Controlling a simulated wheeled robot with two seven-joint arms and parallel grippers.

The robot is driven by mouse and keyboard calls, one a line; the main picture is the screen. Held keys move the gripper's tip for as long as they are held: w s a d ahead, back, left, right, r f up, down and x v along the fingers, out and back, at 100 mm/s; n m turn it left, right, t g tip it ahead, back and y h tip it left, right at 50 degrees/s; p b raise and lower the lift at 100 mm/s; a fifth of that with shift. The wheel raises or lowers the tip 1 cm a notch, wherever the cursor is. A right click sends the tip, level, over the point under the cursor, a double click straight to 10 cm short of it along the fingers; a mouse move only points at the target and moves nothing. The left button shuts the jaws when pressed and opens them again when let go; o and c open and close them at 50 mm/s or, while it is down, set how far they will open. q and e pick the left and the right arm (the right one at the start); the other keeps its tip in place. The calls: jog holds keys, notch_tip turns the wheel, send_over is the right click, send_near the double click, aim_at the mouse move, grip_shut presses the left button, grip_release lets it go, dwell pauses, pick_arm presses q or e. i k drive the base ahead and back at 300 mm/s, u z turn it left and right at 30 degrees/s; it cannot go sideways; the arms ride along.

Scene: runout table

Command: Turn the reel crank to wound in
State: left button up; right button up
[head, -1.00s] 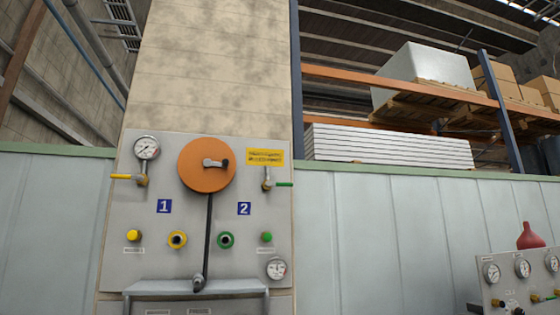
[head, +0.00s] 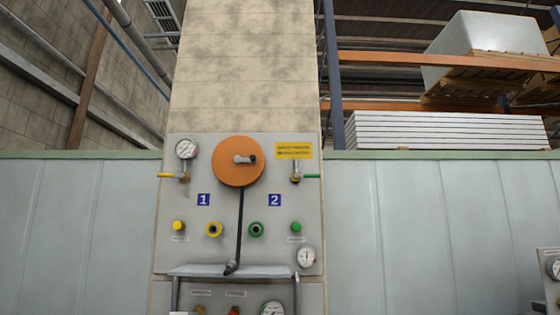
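The orange reel (head: 238,162) is mounted near the top of a grey wall panel (head: 172,225) in the head view. Its crank (head: 244,159) is a short grey arm with a dark knob, pointing right from the reel's middle. A black hose (head: 239,215) hangs straight down from the reel. A dark end fitting (head: 231,267) sits at the hose's lower end, by a small shelf (head: 202,270). Neither of my grippers is in view.
Gauges, valves with yellow and green handles, and yellow and green ports (head: 256,229) surround the reel. A yellow sign (head: 294,150) is right of it. Pallet racking (head: 430,95) stands behind a pale green wall (head: 420,225). Another panel (head: 550,265) shows at the right edge.

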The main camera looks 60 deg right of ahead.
aim_at(253, 159)
jog(key=z, duration=2.5)
jog(key=i, duration=0.4)
